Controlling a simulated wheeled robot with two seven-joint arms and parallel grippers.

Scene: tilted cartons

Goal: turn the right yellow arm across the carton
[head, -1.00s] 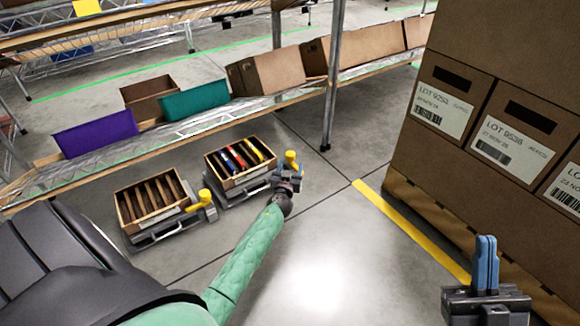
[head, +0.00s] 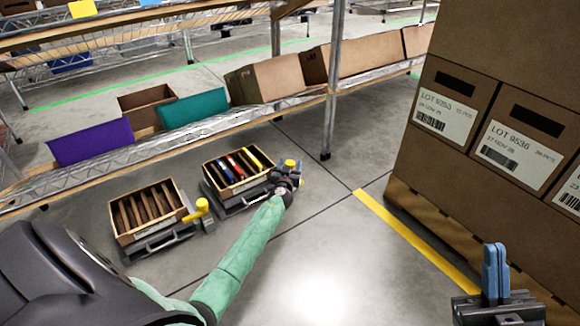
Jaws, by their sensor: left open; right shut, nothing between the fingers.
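The right carton (head: 211,185) is a tan open box with upright dividers and several coloured items, tilted on a grey base. Its yellow arm (head: 290,163) shows as a small yellow piece at the carton's right side, partly hidden by my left gripper (head: 287,171). That gripper is open at the yellow arm; I cannot tell whether they touch. The left carton (head: 117,219) holds brown dividers, and its yellow arm (head: 199,211) sticks out at its right side. My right gripper (head: 495,269), with blue fingers, is shut and empty at the lower right, far from both cartons.
A wire shelf (head: 190,140) behind the cartons carries a purple bin (head: 92,143), a teal bin (head: 194,108) and several brown boxes. Stacked LOT boxes (head: 490,60) on a pallet fill the right side. The floor between, with a yellow line (head: 415,240), is clear.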

